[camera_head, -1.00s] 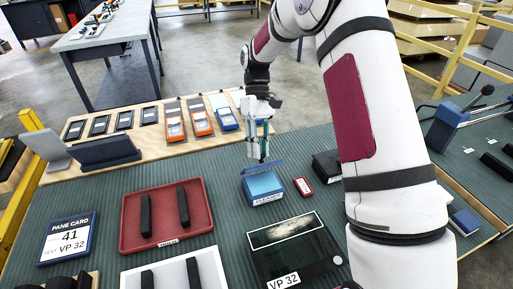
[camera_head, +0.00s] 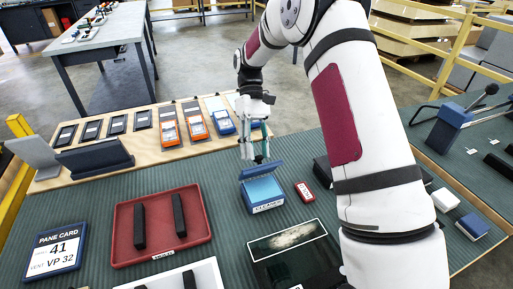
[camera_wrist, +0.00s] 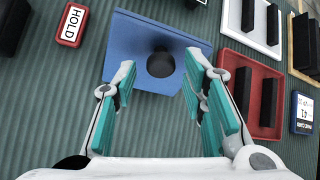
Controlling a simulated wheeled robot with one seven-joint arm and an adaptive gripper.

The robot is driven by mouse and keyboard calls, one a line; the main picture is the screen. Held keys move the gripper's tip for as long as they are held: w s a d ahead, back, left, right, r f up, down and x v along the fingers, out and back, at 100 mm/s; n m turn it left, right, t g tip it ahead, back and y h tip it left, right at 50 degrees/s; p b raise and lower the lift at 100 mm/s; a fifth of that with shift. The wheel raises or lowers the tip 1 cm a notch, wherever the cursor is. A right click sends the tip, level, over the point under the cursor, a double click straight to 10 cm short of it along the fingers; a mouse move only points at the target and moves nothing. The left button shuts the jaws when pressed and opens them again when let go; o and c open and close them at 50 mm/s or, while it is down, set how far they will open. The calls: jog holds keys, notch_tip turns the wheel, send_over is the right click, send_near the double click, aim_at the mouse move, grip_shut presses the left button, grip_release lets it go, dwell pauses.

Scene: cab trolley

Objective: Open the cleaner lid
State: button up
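The cleaner box (camera_head: 264,194) is a small blue box with a white front label, standing on the green ribbed mat. Its blue lid (camera_head: 262,170) is raised and tilted up at the back edge. My gripper (camera_head: 254,160) is just above and behind the lid. I cannot tell whether a finger touches the lid.
A red HOLD block (camera_head: 305,191) stands right of the box. A red tray (camera_head: 122,225) with two black bars lies to the left. Several handheld devices (camera_head: 196,124) stand on the wooden board behind.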

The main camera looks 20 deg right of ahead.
jog(key=shift+r, duration=0.1)
jog(key=v, duration=0.7)
jog(key=shift+w, duration=0.15)
jog(key=shift+r, duration=0.15)
dwell(0.4)
